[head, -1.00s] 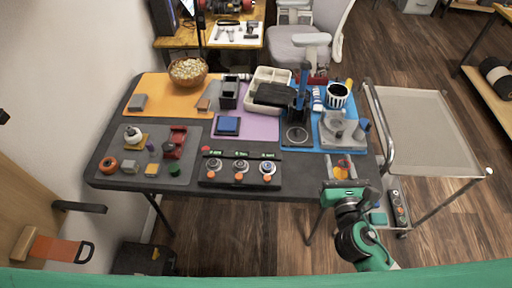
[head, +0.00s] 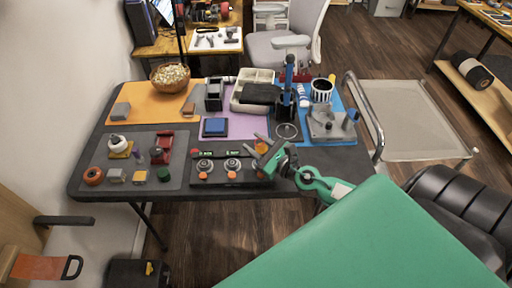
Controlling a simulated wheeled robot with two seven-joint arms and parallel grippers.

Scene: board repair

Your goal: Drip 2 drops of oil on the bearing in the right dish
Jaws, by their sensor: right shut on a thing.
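The dark dish board (head: 219,181) lies at the front middle of the table. Its left dish (head: 205,165) and middle dish (head: 233,164) show, each with an orange part in front. The right dish and its bearing are hidden behind my right gripper (head: 263,150). That gripper is over the board's right end, shut on a small orange thing (head: 262,147). The thing is mostly covered, and I cannot tell whether it is the oiler or whether its tip is over the dish. No drop is visible at this size. My left gripper is out of view.
A grey mat (head: 98,178) with several small parts lies left of the board. A blue block (head: 215,127) and a pale tray (head: 241,92) are behind it. A blue upright tool (head: 289,75) and a grey fixture (head: 331,125) stand at the right back.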

